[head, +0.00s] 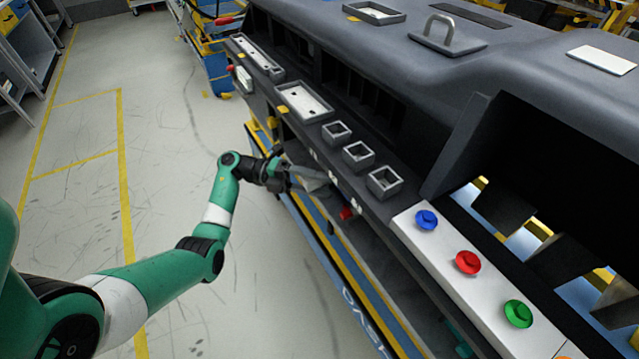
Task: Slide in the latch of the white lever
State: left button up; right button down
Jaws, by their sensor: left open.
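My left gripper (308,180) is open at the front side of the dashboard module (400,200), below its row of square sockets. Its grey fingers point right, toward the module's side. A small red part (347,212) shows just below and right of the fingers; I cannot tell whether they touch it. A small white block (243,79) sits on the module's far left end, beside a red tip (230,68); I cannot tell whether this is the white lever. No latch can be made out.
A white panel with a blue button (427,220), a red button (468,262) and a green button (518,313) lies at the right. A grey handle (437,30) stands on top of the module. The floor at left is clear.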

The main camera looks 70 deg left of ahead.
pick_arm(q)
jog(key=v, duration=1.1)
jog(key=shift+s+a+p, duration=0.15)
jog(key=shift+s+p, duration=0.1)
jog(key=shift+p, duration=0.1)
